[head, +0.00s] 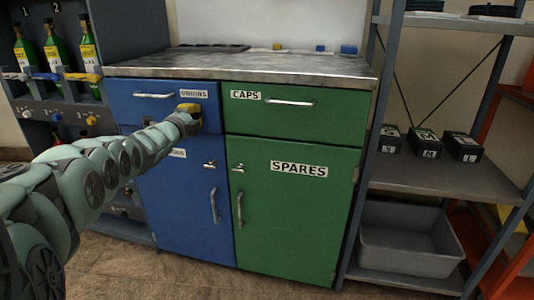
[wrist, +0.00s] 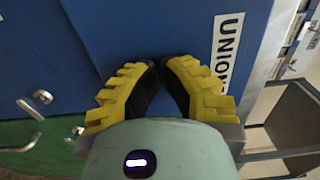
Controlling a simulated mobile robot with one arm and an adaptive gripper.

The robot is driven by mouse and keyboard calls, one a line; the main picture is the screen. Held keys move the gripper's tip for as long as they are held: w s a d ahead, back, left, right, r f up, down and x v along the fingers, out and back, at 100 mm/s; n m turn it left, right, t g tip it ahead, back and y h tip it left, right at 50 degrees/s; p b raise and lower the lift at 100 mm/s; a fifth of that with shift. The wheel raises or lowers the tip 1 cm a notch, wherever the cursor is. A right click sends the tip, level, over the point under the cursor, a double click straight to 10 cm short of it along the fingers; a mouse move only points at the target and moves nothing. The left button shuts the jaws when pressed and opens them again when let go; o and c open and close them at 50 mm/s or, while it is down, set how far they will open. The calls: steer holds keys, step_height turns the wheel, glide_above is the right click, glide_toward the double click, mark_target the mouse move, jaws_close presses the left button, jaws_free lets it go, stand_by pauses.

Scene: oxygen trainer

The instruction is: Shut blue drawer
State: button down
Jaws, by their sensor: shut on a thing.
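The blue drawer (head: 135,107), labelled UNIONS, is at the top left of the cabinet, under the metal worktop. It has a pale bar handle (head: 153,95). Its front looks close to the cabinet, and I cannot tell whether a small gap remains. My gripper (head: 190,108) is at the right part of the drawer front, just below the label and right of the handle. In the wrist view my gripper's yellow fingers (wrist: 160,70) converge against the blue front (wrist: 120,30), beside the UNIONS label (wrist: 228,50). The jaws are shut; what lies between the tips is hidden.
A green drawer (head: 315,123) labelled CAPS is right of the blue one. A blue door (head: 185,200) and a green SPARES door (head: 290,220) are below. A shelf (head: 430,180) with black boxes and a grey bin (head: 410,240) stands right. Bottles (head: 55,55) stand at left.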

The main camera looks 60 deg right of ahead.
steer(key=shift+b+x, duration=1)
steer(key=shift+b, duration=0.15)
steer(key=shift+s+f, duration=0.15)
steer(key=shift+f, duration=0.15)
